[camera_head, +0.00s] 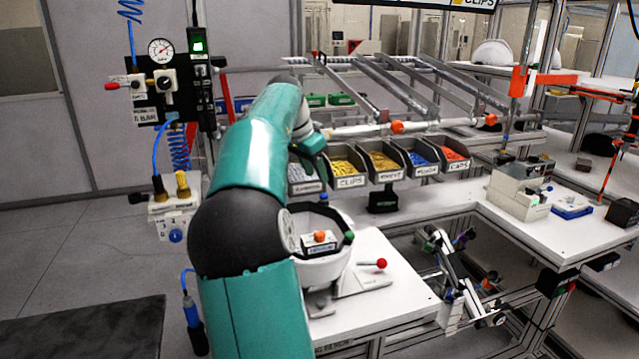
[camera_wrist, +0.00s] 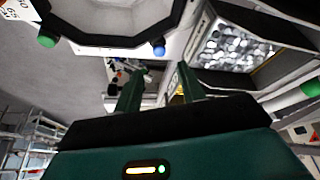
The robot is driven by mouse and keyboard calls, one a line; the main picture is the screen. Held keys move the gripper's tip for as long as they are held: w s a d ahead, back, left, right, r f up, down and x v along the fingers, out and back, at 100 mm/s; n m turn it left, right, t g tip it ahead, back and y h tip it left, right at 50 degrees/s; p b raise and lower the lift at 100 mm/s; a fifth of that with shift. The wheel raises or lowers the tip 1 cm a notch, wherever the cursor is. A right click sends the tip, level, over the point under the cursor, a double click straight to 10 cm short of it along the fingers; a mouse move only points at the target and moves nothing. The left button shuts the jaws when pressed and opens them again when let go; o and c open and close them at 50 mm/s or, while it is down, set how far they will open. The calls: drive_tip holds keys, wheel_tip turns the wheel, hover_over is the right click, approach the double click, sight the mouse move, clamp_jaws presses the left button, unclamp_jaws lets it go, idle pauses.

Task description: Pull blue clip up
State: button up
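The blue clip (camera_wrist: 158,47) sits on the rim of the white helmet shell (camera_wrist: 75,42) in the wrist view. A small blue spot on the far rim of the shell (camera_head: 325,272) in the head view looks like the same clip (camera_head: 323,197). My gripper (camera_wrist: 158,78) is open, with two dark green fingers apart and nothing seen between them. Its fingertips point toward the clip and appear apart from it.
A green clip (camera_wrist: 47,40) is on the shell's rim at left. A bin of grey pieces (camera_wrist: 237,50) stands close at right. The head view shows a row of part bins, including yellow clips (camera_head: 346,169), behind the shell. A red-knobbed lever (camera_head: 381,263) stands beside it.

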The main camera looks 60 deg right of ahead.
drive_tip(key=v, duration=0.8)
drive_tip(key=shift+r, duration=0.1)
drive_tip(key=w+a+f+n+t+y, duration=0.15)
drive_tip(key=a+n, duration=0.25)
drive_tip(key=a, duration=0.6)
drive_tip(key=w+a+f+n+t, duration=0.2)
drive_tip(key=a+f+n, duration=0.15)
drive_tip(key=a, duration=0.65)
drive_tip(key=w+a+f+n+t+y, duration=0.1)
drive_tip(key=w+a+f+n+t, duration=0.1)
drive_tip(key=a+n, duration=0.5)
drive_tip(key=s+a+f+n, duration=0.2)
drive_tip(key=s+a+f, duration=0.1)
drive_tip(key=a, duration=0.5)
drive_tip(key=s+a+f+n+t+y, duration=0.1)
drive_tip(key=s+a+f+n, duration=0.2)
drive_tip(key=a+f, duration=0.2)
drive_tip(key=s+a+f+n+t, duration=0.1)
drive_tip(key=s+a+f+n, duration=0.2)
drive_tip(key=a, duration=0.8)
wheel_tip(320, 180, down, 2)
drive_tip(key=shift+a+f+y, duration=0.1)
drive_tip(key=shift+a+y, duration=0.25)
drive_tip(key=shift+a, duration=0.05)
drive_tip(key=shift+d, duration=0.15)
